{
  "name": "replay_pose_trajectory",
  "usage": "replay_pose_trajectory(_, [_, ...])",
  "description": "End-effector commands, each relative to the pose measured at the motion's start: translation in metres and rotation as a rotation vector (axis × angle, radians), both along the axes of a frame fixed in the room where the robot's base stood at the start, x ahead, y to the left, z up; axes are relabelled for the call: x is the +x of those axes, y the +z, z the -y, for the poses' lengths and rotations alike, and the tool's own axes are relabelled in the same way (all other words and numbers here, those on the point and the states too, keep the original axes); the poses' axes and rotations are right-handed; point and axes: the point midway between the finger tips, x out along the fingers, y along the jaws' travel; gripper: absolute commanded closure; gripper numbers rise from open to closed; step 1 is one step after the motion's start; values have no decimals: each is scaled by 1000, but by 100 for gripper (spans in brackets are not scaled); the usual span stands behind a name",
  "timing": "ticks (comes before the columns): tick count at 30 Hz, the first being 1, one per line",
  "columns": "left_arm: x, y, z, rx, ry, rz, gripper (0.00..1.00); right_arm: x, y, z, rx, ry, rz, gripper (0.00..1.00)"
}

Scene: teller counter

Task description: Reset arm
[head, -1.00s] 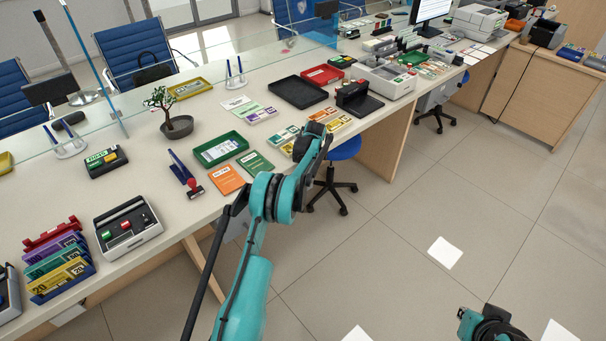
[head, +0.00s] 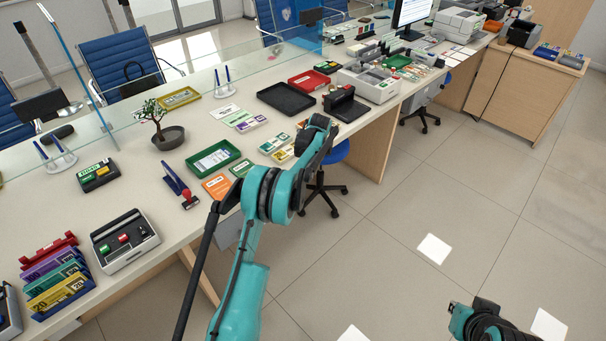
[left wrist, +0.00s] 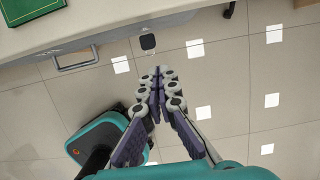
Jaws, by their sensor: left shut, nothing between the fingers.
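My left arm (head: 245,285) reaches up from the bottom of the head view in front of the counter's edge; its gripper cannot be made out there. In the left wrist view my left gripper (left wrist: 157,75) has its fingers together and empty, above the tiled floor and clear of the counter (left wrist: 125,14). Part of my right arm (head: 485,322) shows at the bottom right of the head view; its gripper is not seen.
The counter (head: 225,100) holds a green tray (head: 192,162), a black tray (head: 264,96), a bonsai (head: 154,110) and a red-handled stamp (head: 190,201). A blue stool (head: 335,152) stands below. Floor at right is open.

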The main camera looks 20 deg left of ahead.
Motion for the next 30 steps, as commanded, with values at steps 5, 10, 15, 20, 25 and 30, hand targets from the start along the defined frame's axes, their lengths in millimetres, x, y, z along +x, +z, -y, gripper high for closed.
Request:
replay_pose_trajectory(5, [-1,6,2,0,0,0,100,0,2,0,0,0,0,100])
replay_pose_trajectory(10, [-6,24,7,-10,47,26,100,0,2,0,0,0,0,100])
replay_pose_trajectory(15, [-32,85,28,-56,237,127,100,0,2,0,0,0,0,100])
replay_pose_trajectory(20, [-76,145,54,-130,475,245,100,0,2,0,0,0,0,100])
replay_pose_trajectory(25, [-134,191,80,-231,727,355,100,0,2,0,0,0,0,100])
replay_pose_trajectory(30, [-202,219,103,-350,983,445,100,0,2,0,0,0,0,100])
